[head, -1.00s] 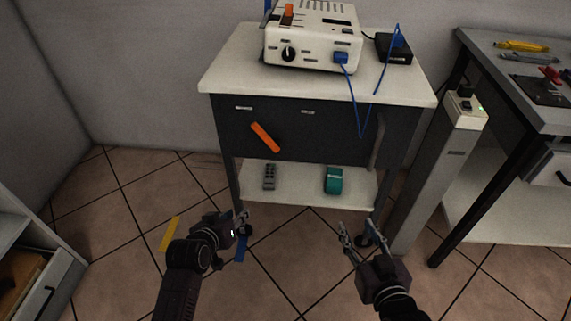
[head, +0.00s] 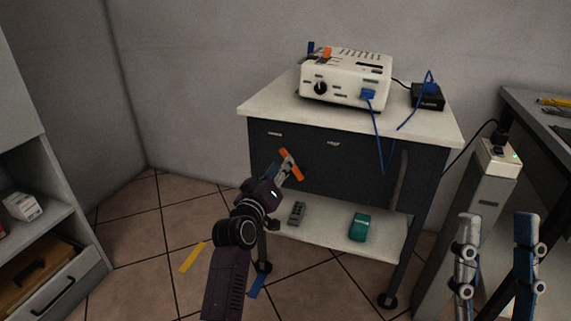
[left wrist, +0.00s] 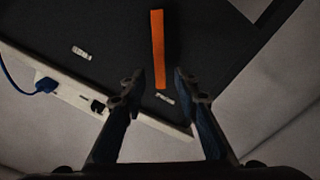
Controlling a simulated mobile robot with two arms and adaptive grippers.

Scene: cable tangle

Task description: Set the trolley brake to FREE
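The trolley (head: 352,120) has a white top and a dark front panel. An orange lever (head: 291,162), apparently the brake handle, sits on that panel, tilted with its upper end to the left. Two small pale labels, a left one (head: 274,134) and a right one (head: 333,143), are above it; their text is unreadable. My left gripper (head: 279,170) is open at the lever. In the left wrist view the lever (left wrist: 158,45) lies ahead of and between the open fingers (left wrist: 159,76); contact cannot be told. My right gripper (head: 496,225) is open and empty at lower right.
A white device (head: 345,78) with blue cables and a black box (head: 427,97) stand on the trolley top. Blue cable hangs over the front edge. A grey post (head: 470,215) stands close at the right. A shelf unit (head: 75,245) is at left.

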